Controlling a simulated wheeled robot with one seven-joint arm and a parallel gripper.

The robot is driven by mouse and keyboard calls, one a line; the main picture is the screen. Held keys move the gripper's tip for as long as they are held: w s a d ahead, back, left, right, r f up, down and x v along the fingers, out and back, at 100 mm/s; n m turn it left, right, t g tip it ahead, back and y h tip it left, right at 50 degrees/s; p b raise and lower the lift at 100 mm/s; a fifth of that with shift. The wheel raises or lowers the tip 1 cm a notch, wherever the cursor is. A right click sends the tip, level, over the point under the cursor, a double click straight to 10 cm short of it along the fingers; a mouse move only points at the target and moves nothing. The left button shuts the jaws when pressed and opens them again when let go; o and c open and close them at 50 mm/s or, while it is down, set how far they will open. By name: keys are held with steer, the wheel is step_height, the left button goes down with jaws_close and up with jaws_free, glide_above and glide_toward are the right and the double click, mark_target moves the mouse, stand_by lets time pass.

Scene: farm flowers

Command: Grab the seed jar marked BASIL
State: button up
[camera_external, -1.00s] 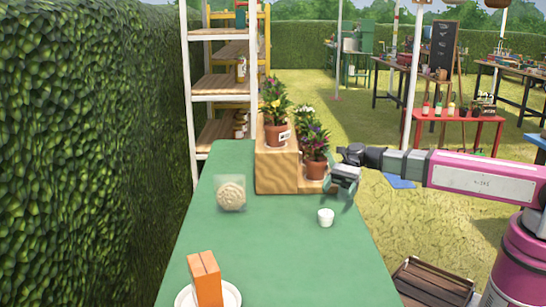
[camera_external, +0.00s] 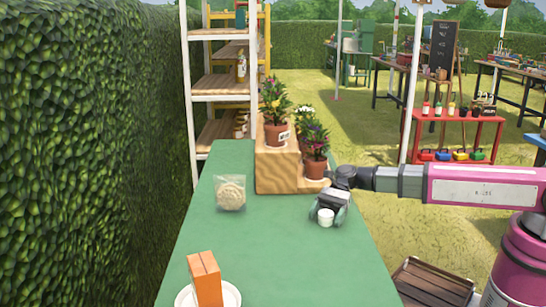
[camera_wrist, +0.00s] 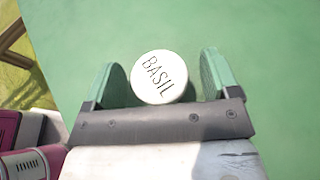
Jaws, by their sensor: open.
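My gripper (camera_wrist: 164,80) is open, with one green finger on each side of the jar. The jar sits between the fingers, with a narrow gap at each side in the wrist view. My gripper (camera_external: 327,212) also shows low over the table in the external view. The jar's lower side is hidden in the wrist view.
A wooden stepped stand (camera_external: 278,172) with potted flowers is behind my gripper. A clear bag with a round pale item (camera_external: 231,193) is to the left. An orange block (camera_external: 205,278) on a white plate (camera_external: 233,297) is at the front. The middle of the table is clear.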

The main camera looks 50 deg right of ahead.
steer(key=shift+a, duration=0.15)
steer(key=c, duration=1)
steer(key=shift+r, duration=0.1)
